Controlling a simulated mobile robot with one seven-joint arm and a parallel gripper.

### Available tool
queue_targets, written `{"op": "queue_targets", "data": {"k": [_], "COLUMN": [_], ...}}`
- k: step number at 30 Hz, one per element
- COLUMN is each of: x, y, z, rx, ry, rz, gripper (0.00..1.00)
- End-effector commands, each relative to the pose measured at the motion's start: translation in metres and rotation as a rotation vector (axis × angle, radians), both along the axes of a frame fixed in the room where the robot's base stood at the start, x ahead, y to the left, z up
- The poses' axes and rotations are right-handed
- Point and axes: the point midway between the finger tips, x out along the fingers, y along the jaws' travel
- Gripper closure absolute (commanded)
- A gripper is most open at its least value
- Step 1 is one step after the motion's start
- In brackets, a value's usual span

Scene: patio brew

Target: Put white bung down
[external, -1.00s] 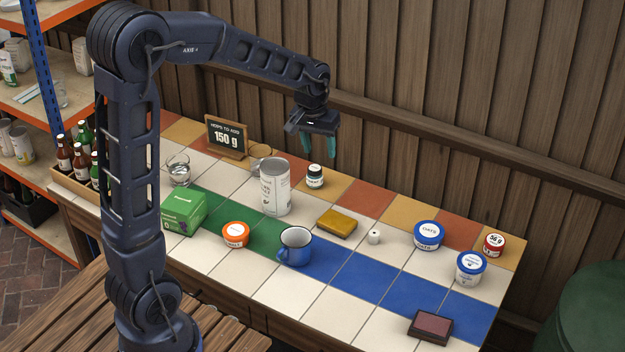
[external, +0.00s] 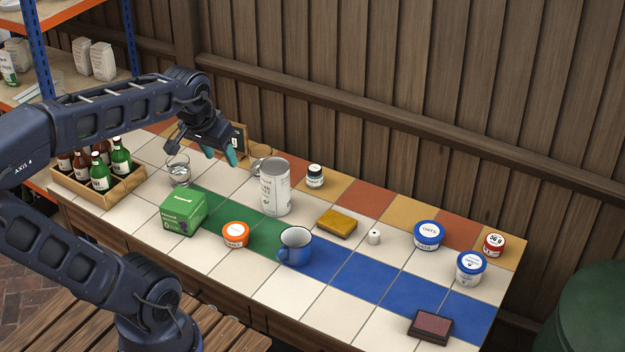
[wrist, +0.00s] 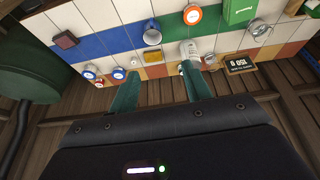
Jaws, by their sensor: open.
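The white bung (external: 374,237) is a small pale cylinder standing on the tiled counter (external: 262,289), just right of the yellow sponge-like block (external: 337,223). In the wrist view it is a tiny pale spot (wrist: 134,62). My gripper (external: 219,156) has teal fingers and hangs in the air above the back left of the counter, near the glass of water and the sign. In the wrist view my gripper (wrist: 158,85) is open with nothing between its fingers. It is well apart from the bung.
Around the bung stand a tall white can (external: 275,187), a blue mug (external: 295,247), a blue-lidded oats tub (external: 427,235) and a small dark jar (external: 315,176). A glass (external: 179,170), a green box (external: 183,211) and a bottle crate (external: 98,188) are at left. The front right tiles are mostly clear.

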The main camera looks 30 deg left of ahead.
Motion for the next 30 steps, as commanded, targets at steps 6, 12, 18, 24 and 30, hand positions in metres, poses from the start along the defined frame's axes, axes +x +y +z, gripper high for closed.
{"op": "queue_targets", "data": {"k": [6,12,18,24,30], "x": [-0.037,-0.046,-0.045,-0.043,-0.011], "y": [0.008,0.009,0.009,0.008,-0.012], "z": [-0.004,-0.006,-0.006,-0.006,-0.011], "rx": [0.019,0.025,0.025,0.023,-0.020], "ry": [-0.032,-0.038,-0.038,-0.040,-0.075], "rz": [-0.008,-0.013,-0.013,-0.015,-0.050], "gripper": [0.51,0.51,0.51,0.32,0.00]}}
